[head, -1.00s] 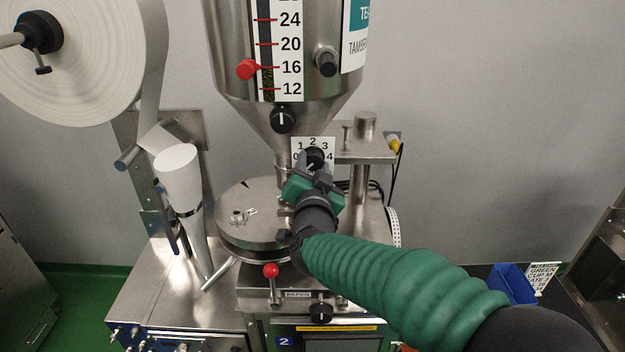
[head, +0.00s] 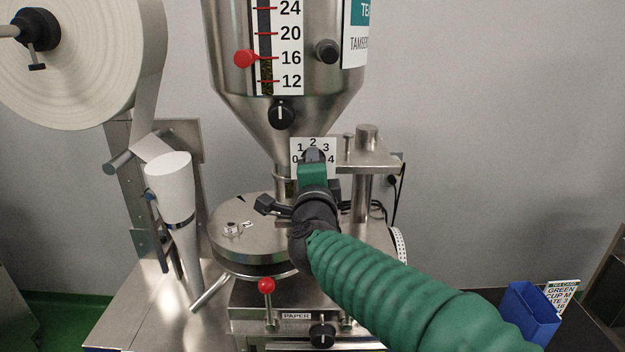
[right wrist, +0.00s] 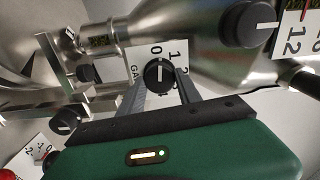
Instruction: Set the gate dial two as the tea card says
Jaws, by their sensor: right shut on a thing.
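The gate dial is a small black knob (right wrist: 158,75) on a white plate (head: 326,144) numbered 0 to 4, below the steel hopper. My right gripper (head: 313,158) is shut on this knob, with one finger on each side in the right wrist view (right wrist: 160,88). The gripper hides most of the knob in the head view. In the right wrist view a white mark shows on the knob, but I cannot tell exactly which number it meets. The tea card (head: 563,297) stands at the lower right, partly cut off; "GREEN", "ATE 3" and "16" are readable. My left gripper is out of view.
Another black knob (head: 281,115) sits above the plate on the hopper cone. The hopper scale has a red pointer (head: 244,58) near 16. A round steel disc (head: 235,235) and a red-balled lever (head: 266,285) are lower left. A blue bin (head: 528,312) stands beside the card.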

